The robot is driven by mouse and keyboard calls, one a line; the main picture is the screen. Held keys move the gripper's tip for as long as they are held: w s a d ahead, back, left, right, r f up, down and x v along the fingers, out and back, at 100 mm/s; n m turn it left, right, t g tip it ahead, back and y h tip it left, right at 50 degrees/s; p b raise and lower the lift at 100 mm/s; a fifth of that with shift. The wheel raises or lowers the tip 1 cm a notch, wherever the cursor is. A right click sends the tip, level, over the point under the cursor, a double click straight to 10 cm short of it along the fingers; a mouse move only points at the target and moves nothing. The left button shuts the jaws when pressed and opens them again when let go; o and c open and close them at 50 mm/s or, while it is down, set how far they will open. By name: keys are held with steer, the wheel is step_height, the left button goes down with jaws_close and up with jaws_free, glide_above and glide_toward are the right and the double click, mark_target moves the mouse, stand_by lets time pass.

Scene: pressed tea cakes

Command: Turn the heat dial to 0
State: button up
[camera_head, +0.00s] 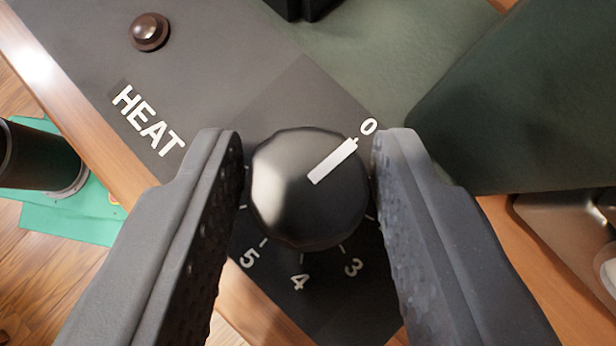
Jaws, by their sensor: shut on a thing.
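The heat dial (290,205) is a round black knob with a white pointer bar, in the middle of the view. The pointer lines up with the 0 mark (368,127) at its upper right. Marks 3, 4 and 5 show below the knob; other numbers are hidden behind the fingers. My gripper (308,190) has one dark grey finger on each side of the knob, and it is shut on the dial. The white word HEAT (148,120) is printed on the dark panel (225,60) to the upper left.
A round brown button (150,32) sits on the panel at the upper left. A dark green block-like body (530,110) rises at the right. A black cylinder (40,155) stands over a green sheet (65,215) at the left. Wooden surface shows around the panel.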

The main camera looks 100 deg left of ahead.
steer(key=shift+w+d, duration=0.1)
steer(key=shift+d, duration=0.15)
stand_by(0.4)
steer(key=o, duration=1)
steer(key=shift+w, duration=0.1)
steer(key=shift+c, duration=0.2)
steer(key=shift+a, duration=0.1)
steer(key=shift+r+p, duration=0.15)
steer(key=shift+p, duration=0.4)
